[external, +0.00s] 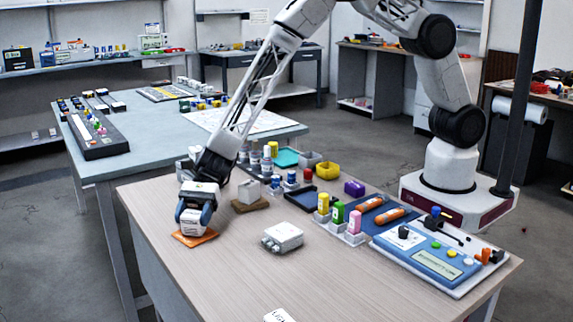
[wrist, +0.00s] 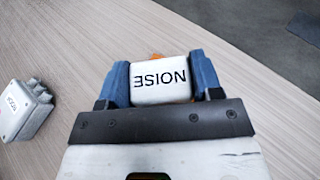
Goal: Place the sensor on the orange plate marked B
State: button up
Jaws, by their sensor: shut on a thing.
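My gripper (external: 194,222) is shut on a white block-shaped sensor (wrist: 160,80), with a blue finger on each side. The word NOISE shows upside down on its face in the wrist view. In the external view the held sensor (external: 193,229) is low over the orange plate (external: 208,236) at the left front of the table. I cannot tell whether it touches the plate. A sliver of orange (wrist: 156,56) shows just beyond the sensor in the wrist view. The plate's letter is hidden.
A grey-white box (external: 283,237) lies to the right; it also shows at the left of the wrist view (wrist: 25,108). Bottles, small bins and a blue control panel (external: 425,262) fill the back and right.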

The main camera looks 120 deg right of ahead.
jog(key=shift+f, duration=0.2)
jog(key=o, duration=0.9)
jog(key=shift+o, duration=0.2)
jog(key=shift+r, duration=0.2)
jog(key=v, duration=1.2)
jog(key=shift+r, duration=0.1)
